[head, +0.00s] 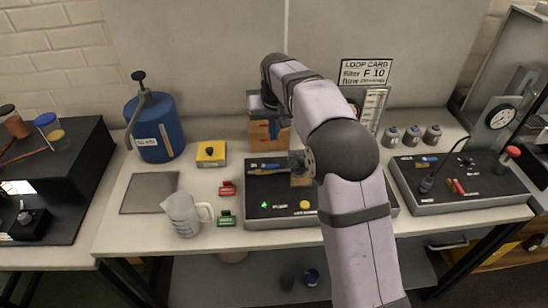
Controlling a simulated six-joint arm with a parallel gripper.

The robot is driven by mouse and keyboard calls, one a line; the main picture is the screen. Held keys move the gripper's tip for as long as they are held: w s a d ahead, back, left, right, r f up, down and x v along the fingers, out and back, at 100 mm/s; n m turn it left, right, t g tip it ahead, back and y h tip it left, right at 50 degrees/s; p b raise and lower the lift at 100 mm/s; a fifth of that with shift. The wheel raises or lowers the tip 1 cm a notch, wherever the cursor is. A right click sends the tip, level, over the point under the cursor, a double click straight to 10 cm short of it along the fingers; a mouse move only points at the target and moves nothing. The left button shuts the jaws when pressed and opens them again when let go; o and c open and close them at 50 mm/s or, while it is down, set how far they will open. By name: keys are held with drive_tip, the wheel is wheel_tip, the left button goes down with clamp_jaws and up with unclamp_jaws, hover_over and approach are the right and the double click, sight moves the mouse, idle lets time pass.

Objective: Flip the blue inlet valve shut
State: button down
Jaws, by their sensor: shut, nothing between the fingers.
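A small blue lever (266,167), which looks like the blue inlet valve, lies roughly left-to-right at the back left of the dark middle panel (282,192). Its exact angle is too small to tell. My gripper (297,168) is shut and empty, just right of the lever and over the panel. The wrist and forearm hide most of the gripper and the panel's right part. I cannot tell whether the fingertips touch anything.
Red (227,188) and green (226,218) tags lie beside the panel. A gauge panel (464,182) stands to the right.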

sight(270, 167)
drive_tip(key=p+x, duration=0.3)
drive_tip(key=x, duration=0.7)
drive_tip(key=shift+r+p, duration=0.1)
drive_tip(key=shift+p, duration=0.3)
drive_tip(key=shift+s+r+p, duration=0.1)
drive_tip(key=shift+s+p, duration=0.55)
drive_tip(key=shift+s, duration=0.65)
drive_tip(key=shift+s+p, duration=0.35)
drive_tip(key=shift+s, duration=0.35)
